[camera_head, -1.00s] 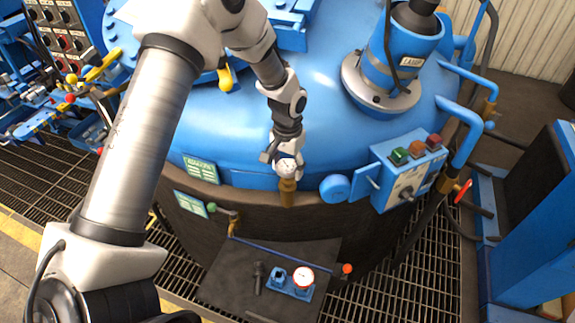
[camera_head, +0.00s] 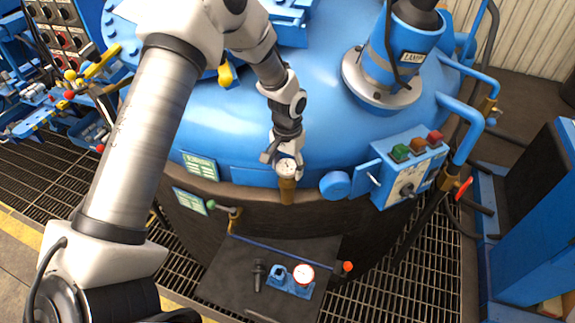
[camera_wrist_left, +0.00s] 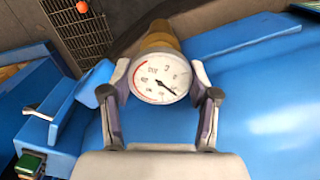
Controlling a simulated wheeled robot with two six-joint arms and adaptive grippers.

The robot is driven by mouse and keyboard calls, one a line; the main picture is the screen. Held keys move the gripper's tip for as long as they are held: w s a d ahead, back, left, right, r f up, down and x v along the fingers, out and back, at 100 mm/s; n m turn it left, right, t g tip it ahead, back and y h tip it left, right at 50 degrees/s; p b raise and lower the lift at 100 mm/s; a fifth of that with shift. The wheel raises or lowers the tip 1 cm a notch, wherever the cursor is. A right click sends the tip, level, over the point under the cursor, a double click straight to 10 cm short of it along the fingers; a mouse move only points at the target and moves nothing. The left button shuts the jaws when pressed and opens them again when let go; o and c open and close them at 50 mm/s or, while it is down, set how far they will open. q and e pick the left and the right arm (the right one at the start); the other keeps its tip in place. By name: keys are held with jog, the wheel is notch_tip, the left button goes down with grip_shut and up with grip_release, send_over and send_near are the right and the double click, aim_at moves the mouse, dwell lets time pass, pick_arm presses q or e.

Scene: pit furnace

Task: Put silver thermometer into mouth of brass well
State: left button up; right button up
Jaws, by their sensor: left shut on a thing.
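The silver thermometer (camera_head: 287,168) has a round white dial, which faces up in the left wrist view (camera_wrist_left: 160,78). My left gripper (camera_head: 286,158) is shut on it, with one finger on each side of the dial. The brass well (camera_head: 287,191) stands at the front rim of the blue furnace lid, directly below the dial in the head view. In the left wrist view the well (camera_wrist_left: 158,40) shows just behind the dial. The thermometer's stem is hidden, so I cannot tell how deep it sits in the well. My right gripper is not in view.
A dark shelf (camera_head: 235,280) below holds a red-rimmed gauge (camera_head: 304,275), a blue block and a black tool (camera_head: 258,275). A blue button box (camera_head: 410,170) is right of the well. Green-and-white plates (camera_head: 200,166) are to the left.

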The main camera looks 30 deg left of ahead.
pick_arm(q)
jog(key=shift+f, duration=0.15)
jog(key=o, duration=1.2)
jog(key=shift+o, duration=0.2)
